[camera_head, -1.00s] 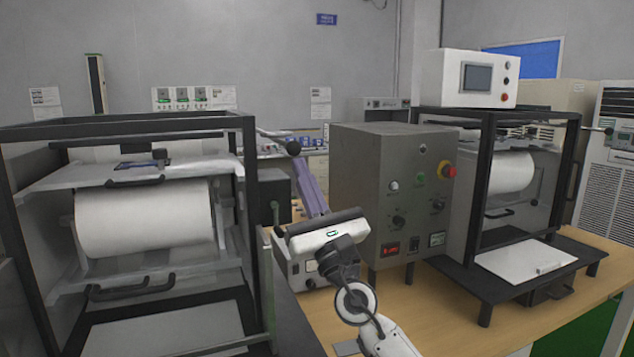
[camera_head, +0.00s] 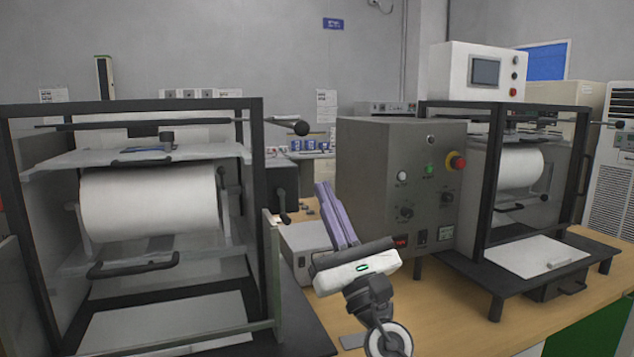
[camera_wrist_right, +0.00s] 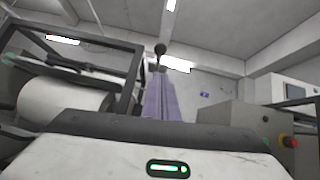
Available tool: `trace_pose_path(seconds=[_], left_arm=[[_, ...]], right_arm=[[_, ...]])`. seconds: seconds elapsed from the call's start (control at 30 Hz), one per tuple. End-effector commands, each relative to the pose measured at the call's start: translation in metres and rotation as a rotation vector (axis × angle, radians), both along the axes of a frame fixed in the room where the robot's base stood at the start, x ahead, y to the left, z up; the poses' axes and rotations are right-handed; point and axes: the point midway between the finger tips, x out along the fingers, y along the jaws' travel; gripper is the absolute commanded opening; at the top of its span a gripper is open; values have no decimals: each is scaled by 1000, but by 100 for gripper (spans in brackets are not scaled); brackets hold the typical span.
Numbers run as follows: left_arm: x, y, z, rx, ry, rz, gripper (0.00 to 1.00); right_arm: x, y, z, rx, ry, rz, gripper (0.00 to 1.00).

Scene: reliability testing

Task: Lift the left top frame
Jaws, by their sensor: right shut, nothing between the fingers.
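The left machine has a black outer frame (camera_head: 130,106). Inside it, a pale upper plate with a black handle (camera_head: 142,160) lies level above a white roll (camera_head: 150,203). A dark bar along the top ends in a round black knob (camera_head: 300,128) outside the frame's right side. My right gripper (camera_head: 323,186), with purple fingers, is shut and empty. It points upward, right of the left machine, appearing below the knob and apart from it in the head view. In the wrist view, the knob (camera_wrist_right: 160,49) shows just above the fingertips (camera_wrist_right: 158,72). My left gripper is not in view.
A grey control box (camera_head: 385,190) stands right of my gripper. A small white box (camera_head: 300,250) sits behind it. A second similar machine (camera_head: 530,175) stands at the right. The wooden table (camera_head: 440,305) has bare room in front of the control box.

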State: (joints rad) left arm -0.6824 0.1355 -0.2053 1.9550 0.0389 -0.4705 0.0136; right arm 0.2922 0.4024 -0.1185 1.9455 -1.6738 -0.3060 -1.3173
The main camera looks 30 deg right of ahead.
Motion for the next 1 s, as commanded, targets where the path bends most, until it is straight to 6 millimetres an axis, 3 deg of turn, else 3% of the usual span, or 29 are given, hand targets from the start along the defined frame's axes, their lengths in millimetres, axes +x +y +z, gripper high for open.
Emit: trace_pose_path(seconds=[0.1,0.3,0.87,1.0], left_arm=[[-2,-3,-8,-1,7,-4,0],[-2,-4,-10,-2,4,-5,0],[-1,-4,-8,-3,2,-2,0],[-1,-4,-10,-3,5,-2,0]], right_arm=[[-18,1,-16,-1,3,0,0],[-32,2,-25,-1,3,0,0],[-33,2,-25,0,3,0,0],[-37,-5,-35,109,15,36,0]])
